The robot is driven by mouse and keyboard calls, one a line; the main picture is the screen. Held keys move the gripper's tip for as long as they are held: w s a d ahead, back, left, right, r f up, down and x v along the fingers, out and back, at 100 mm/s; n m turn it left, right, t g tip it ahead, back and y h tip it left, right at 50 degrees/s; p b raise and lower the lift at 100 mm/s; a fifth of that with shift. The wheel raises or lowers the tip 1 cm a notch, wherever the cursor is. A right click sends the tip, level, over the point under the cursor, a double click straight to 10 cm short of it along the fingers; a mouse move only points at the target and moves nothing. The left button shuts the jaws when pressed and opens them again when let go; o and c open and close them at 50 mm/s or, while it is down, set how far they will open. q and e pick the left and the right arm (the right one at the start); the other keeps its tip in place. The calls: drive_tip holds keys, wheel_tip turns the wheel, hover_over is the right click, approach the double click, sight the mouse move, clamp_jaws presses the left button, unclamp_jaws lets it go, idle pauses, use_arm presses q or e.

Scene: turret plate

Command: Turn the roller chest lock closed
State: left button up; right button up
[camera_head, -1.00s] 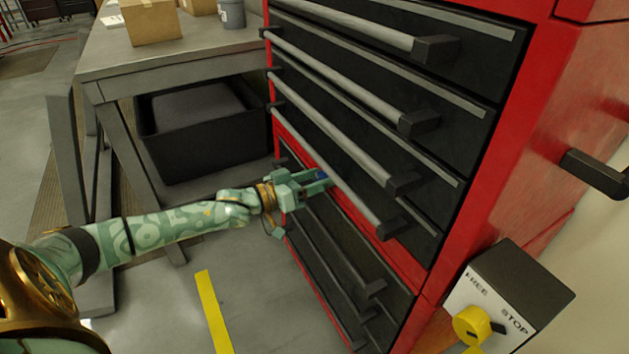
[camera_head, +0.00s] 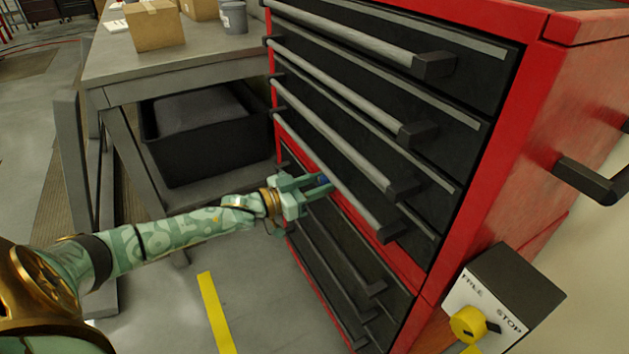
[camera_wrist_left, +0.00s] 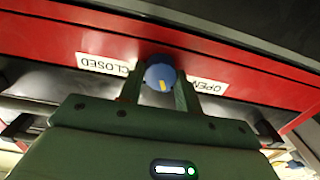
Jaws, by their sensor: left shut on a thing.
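The roller chest (camera_head: 436,265) is red with black drawers. Its lock is a round blue knob (camera_head: 323,180) on a red strip between drawers. In the left wrist view the knob (camera_wrist_left: 160,72) has a yellow mark at its lower part. A CLOSED label (camera_wrist_left: 103,64) lies to its left and an OPEN label (camera_wrist_left: 208,86) to its right, both upside down in that view. My left gripper (camera_head: 312,184) is shut on the knob, with one finger on each side; the fingers partly hide it in the head view. My right gripper is not in view.
Long grey drawer handles (camera_head: 345,107) stick out just above and right of my left gripper. A grey workbench (camera_head: 165,72) with boxes and a black bin (camera_head: 207,150) stands at left. A FREE/STOP box with a yellow knob (camera_head: 468,324) is at lower right.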

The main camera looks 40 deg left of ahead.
use_arm(q)
drive_tip(key=m+p, duration=0.1)
drive_tip(key=m, duration=0.2)
drive_tip(key=shift+a+m, duration=0.1)
drive_tip(key=shift+m, duration=0.7)
drive_tip(key=shift+m+p, duration=0.45)
drive_tip(key=shift+m, duration=0.45)
drive_tip(key=m, duration=0.4)
drive_tip(key=shift+f+m, duration=0.1)
drive_tip(key=shift+m, duration=2.1)
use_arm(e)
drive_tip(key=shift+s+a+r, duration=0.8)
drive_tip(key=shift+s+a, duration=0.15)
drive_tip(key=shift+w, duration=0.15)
